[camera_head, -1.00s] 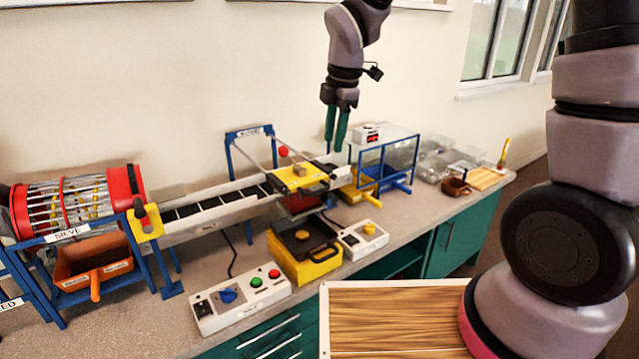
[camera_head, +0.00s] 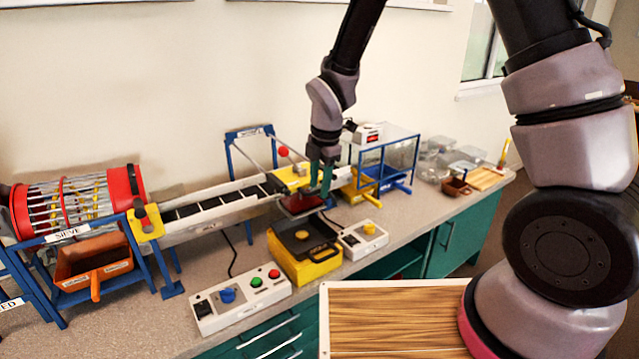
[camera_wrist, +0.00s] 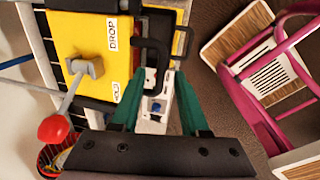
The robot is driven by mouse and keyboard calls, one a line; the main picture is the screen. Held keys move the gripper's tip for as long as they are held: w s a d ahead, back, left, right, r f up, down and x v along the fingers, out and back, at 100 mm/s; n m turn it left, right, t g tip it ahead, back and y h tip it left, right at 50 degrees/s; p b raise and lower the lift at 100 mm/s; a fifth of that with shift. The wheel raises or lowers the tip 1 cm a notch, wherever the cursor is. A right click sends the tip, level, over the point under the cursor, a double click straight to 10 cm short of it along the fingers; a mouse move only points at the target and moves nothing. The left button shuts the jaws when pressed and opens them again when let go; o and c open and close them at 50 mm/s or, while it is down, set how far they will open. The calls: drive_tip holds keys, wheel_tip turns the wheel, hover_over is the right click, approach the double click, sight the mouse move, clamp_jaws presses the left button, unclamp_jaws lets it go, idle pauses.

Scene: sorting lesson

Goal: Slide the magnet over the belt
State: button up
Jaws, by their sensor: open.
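The magnet is a yellow block (camera_head: 287,178) above the far right end of the dark belt (camera_head: 208,206), on a blue-legged frame. In the wrist view its yellow top (camera_wrist: 72,30) carries the labels DROP and HOLD and a grey lever with a red knob (camera_wrist: 54,129). A black handle (camera_wrist: 150,42) sticks out from its edge. My gripper (camera_head: 319,190) is at the magnet's right side, pointing down. In the wrist view my gripper (camera_wrist: 158,74) is open, its green fingers apart near the handle. I cannot tell whether they touch it.
A yellow box with a black top (camera_head: 305,262) stands in front of the magnet. Control boxes (camera_head: 240,297) (camera_head: 362,237) flank it. A sieve drum (camera_head: 75,205) is at the left, and a blue-framed clear tank (camera_head: 388,160) is to the right. A pink chair (camera_wrist: 270,75) shows in the wrist view.

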clamp_jaws()
idle(1.5)
